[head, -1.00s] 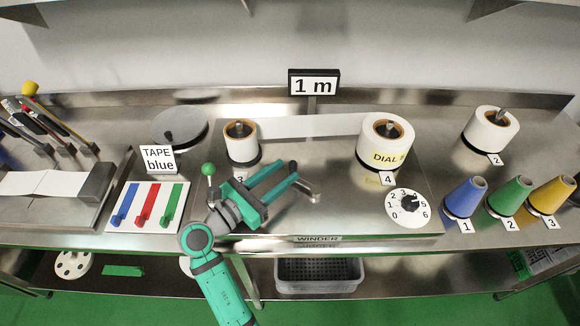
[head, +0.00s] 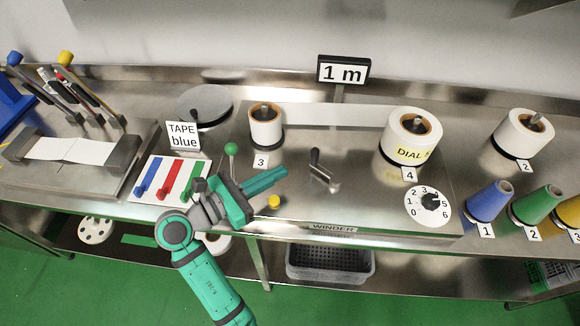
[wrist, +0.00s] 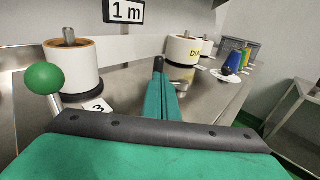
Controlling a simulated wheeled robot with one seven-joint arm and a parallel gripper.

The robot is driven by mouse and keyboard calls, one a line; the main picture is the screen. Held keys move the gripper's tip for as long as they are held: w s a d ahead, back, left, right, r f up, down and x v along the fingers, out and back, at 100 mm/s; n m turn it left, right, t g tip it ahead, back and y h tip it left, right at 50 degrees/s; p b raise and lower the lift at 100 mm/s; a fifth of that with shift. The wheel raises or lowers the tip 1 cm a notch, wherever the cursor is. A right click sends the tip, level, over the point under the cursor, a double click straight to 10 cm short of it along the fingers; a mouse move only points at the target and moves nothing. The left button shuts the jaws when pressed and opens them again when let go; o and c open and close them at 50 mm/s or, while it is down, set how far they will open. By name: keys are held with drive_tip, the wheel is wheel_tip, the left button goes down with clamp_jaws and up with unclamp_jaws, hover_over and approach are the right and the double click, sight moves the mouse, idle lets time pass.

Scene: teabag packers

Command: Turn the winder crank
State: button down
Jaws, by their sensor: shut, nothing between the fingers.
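The winder crank (head: 322,172) stands on the winder's metal top between two white rolls. It has a dark upright handle and a grey arm pointing down-right. My gripper (head: 285,172) is shut and empty. Its fingertips are to the left of the crank, apart from it in the head view. In the wrist view my shut green fingers (wrist: 163,78) point ahead, and the dark handle (wrist: 158,64) shows just past their tips. The rest of the crank is mostly hidden there.
Roll 3 (head: 265,128) and roll 4 (head: 408,138) flank the crank, with a white strip between them. A green-ball lever (head: 231,150) stands beside my gripper. A yellow knob (head: 273,201) and a numbered dial (head: 428,206) are near the front. A "1 m" sign (head: 343,71) stands behind.

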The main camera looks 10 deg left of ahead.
drive_tip(key=s+a, duration=0.1)
drive_tip(key=s+a+r+g+y, duration=0.1)
drive_tip(key=s+a+y, duration=0.1)
drive_tip(key=a, duration=0.1)
drive_tip(key=shift+s+r+g, duration=0.3)
drive_tip(key=shift+s+r, duration=0.05)
drive_tip(key=shift+s, duration=0.05)
approach(311, 158)
drive_tip(key=x, duration=0.5)
drive_tip(key=shift+s+f, duration=0.1)
drive_tip(key=shift+f, duration=0.1)
drive_tip(key=shift+w+d, duration=0.4)
drive_tip(key=shift+w, duration=0.05)
drive_tip(key=shift+w+d, duration=0.25)
drive_tip(key=shift+w, duration=0.7)
drive_tip(key=shift+w+d, duration=0.3)
drive_tip(key=shift+w, duration=0.65)
drive_tip(key=v, duration=1.1)
drive_tip(key=shift+r, duration=0.1)
drive_tip(key=shift+w+d, duration=0.1)
